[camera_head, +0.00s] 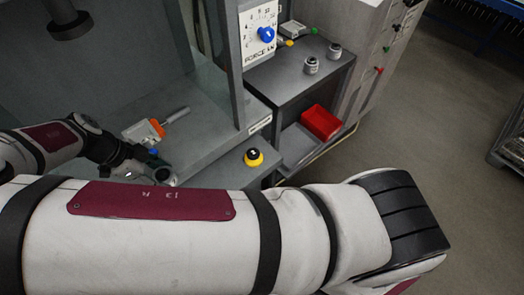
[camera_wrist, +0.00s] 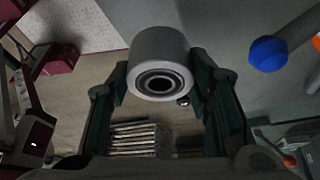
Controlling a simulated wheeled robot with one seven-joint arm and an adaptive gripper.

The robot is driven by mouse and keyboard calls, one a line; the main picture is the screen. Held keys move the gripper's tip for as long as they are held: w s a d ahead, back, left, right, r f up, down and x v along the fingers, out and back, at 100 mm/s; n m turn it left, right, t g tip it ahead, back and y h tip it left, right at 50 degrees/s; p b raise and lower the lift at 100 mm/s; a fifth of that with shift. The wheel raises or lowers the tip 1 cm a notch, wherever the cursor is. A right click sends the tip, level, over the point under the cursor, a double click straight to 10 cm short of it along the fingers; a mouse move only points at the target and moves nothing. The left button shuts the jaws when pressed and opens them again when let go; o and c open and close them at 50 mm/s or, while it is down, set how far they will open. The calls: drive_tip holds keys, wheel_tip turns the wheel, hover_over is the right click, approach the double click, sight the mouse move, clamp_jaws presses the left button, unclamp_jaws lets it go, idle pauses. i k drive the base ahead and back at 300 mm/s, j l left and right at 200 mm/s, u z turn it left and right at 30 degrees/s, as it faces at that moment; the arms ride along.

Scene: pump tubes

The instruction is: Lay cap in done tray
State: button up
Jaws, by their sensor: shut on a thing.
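In the wrist view, my gripper (camera_wrist: 160,82) has its two dark green fingers on either side of a grey-white cylinder with a dark ringed hole in its end face, likely the cap (camera_wrist: 158,55). It is held between the fingers, its hole facing the camera. In the head view my forearm crosses the front and the gripper cannot be made out clearly near the left. A red open tray (camera_head: 320,122) sits on the lower shelf at the right; I cannot tell whether it is the done tray.
Two small grey cylinders (camera_head: 311,65) (camera_head: 335,50) stand on the upper shelf (camera_head: 290,80). A panel with a blue knob (camera_head: 266,34) rises beside it. A yellow-and-black button (camera_head: 253,157) and an orange-and-white tool (camera_head: 150,130) are on the grey machine bed. Open floor lies right.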

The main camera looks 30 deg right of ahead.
sight(296, 151)
drive_tip(key=k+j, duration=0.15)
drive_tip(key=k, duration=0.55)
drive_tip(key=z, duration=1.25)
